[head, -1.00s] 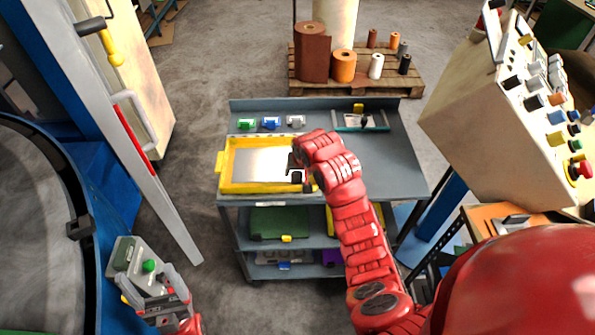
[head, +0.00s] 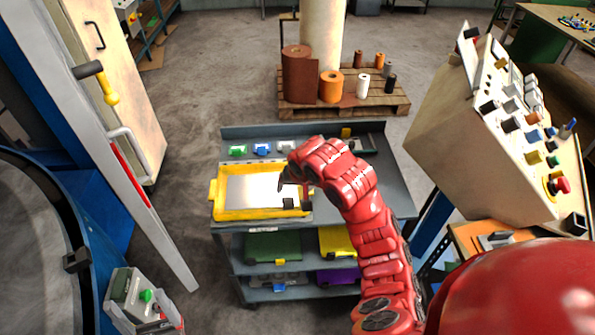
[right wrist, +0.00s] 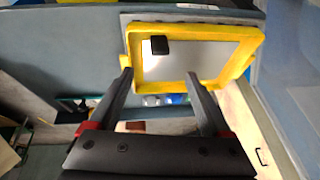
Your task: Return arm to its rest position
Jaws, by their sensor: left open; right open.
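My right arm reaches from the lower right over the grey cart (head: 395,190). Its gripper (head: 296,188) is open and empty above the right part of the yellow tray (head: 214,190). In the right wrist view both fingers of this gripper (right wrist: 159,77) stand wide apart, with nothing between them. The tray (right wrist: 255,42) shows beyond the fingertips. A silver plate (head: 250,188) lies in the tray, with a small black block (head: 288,203) near its front right.
Small green (head: 237,150), blue (head: 262,150) and grey pieces sit at the cart's back. Lower shelves hold coloured trays. A control console (head: 490,140) stands close on the right. A blue machine and cabinet are at left. A pallet with rolls (head: 300,75) is behind.

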